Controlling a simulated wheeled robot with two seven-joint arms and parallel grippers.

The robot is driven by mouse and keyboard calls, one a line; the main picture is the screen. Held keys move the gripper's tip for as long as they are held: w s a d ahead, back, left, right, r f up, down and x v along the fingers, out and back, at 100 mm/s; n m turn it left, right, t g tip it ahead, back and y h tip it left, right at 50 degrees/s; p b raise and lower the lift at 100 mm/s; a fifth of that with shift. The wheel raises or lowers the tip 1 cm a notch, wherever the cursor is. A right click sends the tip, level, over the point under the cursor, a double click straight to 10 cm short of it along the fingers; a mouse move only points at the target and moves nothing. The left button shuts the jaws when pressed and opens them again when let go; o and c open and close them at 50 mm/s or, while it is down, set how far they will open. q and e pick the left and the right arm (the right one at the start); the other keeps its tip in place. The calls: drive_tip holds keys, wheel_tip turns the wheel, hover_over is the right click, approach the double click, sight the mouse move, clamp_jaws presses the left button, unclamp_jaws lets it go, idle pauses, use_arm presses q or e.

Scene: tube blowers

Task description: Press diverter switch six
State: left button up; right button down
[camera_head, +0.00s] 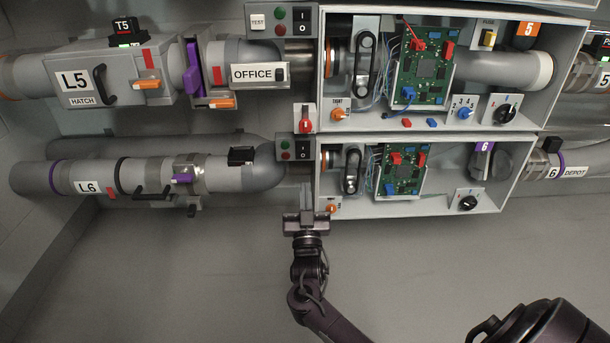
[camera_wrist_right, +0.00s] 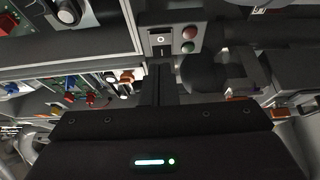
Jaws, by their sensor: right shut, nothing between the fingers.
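The line-six unit is the lower box (camera_head: 410,208), which carries a purple 6 tag (camera_head: 484,146). At its left edge is a small panel with a black rocker switch (camera_head: 303,149) and red and green lamps; I take this as diverter switch six, though no label on it is legible. My right gripper (camera_head: 307,190) is shut and empty, below this panel and apart from it in the head view. In the right wrist view my shut fingers (camera_wrist_right: 157,72) point toward a rocker panel (camera_wrist_right: 161,42) with lamps; any gap is hard to judge. My left gripper is not in view.
An upper box (camera_head: 450,125) for line five has a similar rocker switch (camera_head: 302,22). A red knob (camera_head: 305,125) sits between the two rocker panels. The L6 pipe (camera_head: 140,176) runs left of the lower panel.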

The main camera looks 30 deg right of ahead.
drive_tip(key=shift+s+a+f+p, duration=0.3)
drive_tip(key=shift+s+a+f, duration=0.2)
drive_tip(key=shift+s+f, duration=0.4)
drive_tip(key=shift+s+a+f+p, duration=0.25)
drive_tip(key=shift+s+a+f, duration=0.25)
drive_tip(key=shift+s+f, duration=0.35)
drive_tip(key=shift+w, duration=0.15)
